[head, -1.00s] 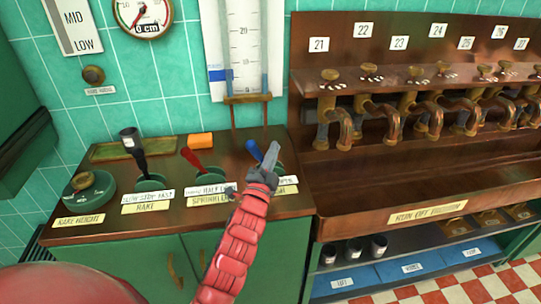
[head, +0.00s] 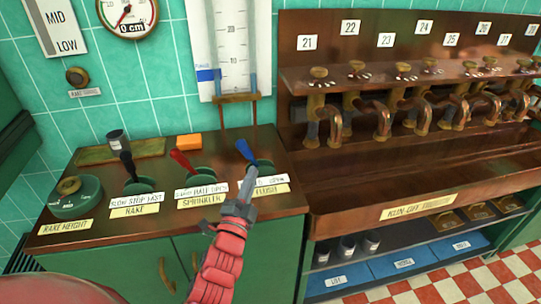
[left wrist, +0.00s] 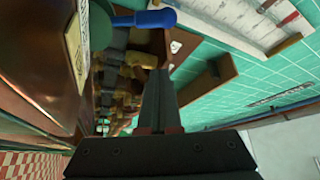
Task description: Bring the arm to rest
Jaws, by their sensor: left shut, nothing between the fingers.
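My left gripper (head: 250,181) is shut and empty in the head view, in front of the flush lever at the right end of the counter. Its red-sleeved arm comes up from below. The blue-handled flush lever (head: 245,150) leans to the left just above and beyond the gripper. The gripper partly covers the lever's label. In the left wrist view the closed fingers (left wrist: 158,75) point up the picture with nothing between them, and the blue handle (left wrist: 150,19) shows beyond them, apart from them. My right gripper is not in view.
The counter also holds a red sprinkler lever (head: 182,160), a black rake lever (head: 128,166), a rake height knob (head: 70,186), an orange block (head: 189,141) and a dark cup (head: 116,139). Copper taps (head: 382,120) stand to the right above a wooden trough. Small cups (head: 347,247) sit below it.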

